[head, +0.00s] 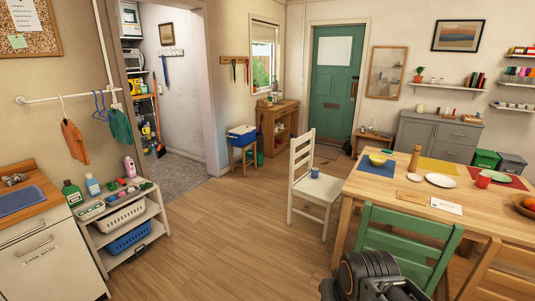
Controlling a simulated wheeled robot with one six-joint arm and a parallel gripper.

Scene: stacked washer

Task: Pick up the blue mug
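A small blue mug (315,173) stands upright on the seat of the white chair (308,189), left of the dining table. The mug is small in the head view, and I cannot make out its handle. Dark ribbed parts of my own arm show at the bottom edge, right of centre, well short of the chair. My gripper's fingers cannot be seen.
The wooden dining table (405,199) holds a yellow bowl (378,160), plates and a red mug (484,179). A green chair (408,240) stands at its near side. A white shelf unit (107,265) is at the left. The wooden floor (230,230) between is clear.

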